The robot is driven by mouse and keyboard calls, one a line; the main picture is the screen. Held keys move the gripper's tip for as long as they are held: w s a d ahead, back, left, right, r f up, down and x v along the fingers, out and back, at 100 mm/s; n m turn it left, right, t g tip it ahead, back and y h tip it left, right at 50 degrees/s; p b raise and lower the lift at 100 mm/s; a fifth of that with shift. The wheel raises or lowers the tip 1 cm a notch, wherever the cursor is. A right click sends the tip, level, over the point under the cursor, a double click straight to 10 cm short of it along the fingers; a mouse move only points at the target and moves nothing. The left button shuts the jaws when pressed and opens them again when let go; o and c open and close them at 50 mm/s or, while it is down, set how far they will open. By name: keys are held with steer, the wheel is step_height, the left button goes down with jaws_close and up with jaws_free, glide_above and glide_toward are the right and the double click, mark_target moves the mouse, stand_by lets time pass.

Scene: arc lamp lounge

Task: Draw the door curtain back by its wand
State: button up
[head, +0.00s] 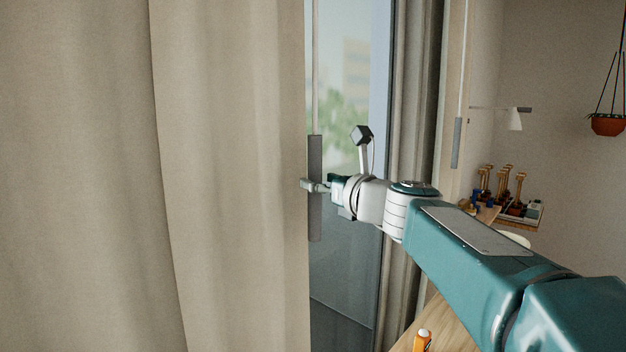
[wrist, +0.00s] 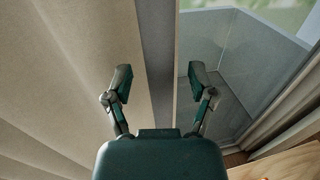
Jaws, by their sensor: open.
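The beige door curtain (head: 230,180) hangs across the left half of the head view, its right edge beside the glass. Its wand (head: 315,225) hangs at that edge, a thin pale rod with a thick grey grip. My gripper (head: 312,186) is at the middle of the grip, seen from the side. In the wrist view my gripper (wrist: 159,80) is open, one finger on each side of the upright grey wand grip (wrist: 158,50), with gaps on both sides. The curtain (wrist: 80,60) fills the left of that view. I cannot tell how deep the grip sits between the fingers.
Glass (head: 345,250) lies behind and right of the wand. A gathered curtain (head: 408,90) hangs right of the glass. A second grey-gripped wand (head: 457,143) hangs farther right. A shelf with small items (head: 513,221) and a hanging pot (head: 607,125) are at the right. An orange object (head: 422,341) is at the bottom.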

steer(key=shift+x, duration=1)
jaws_close()
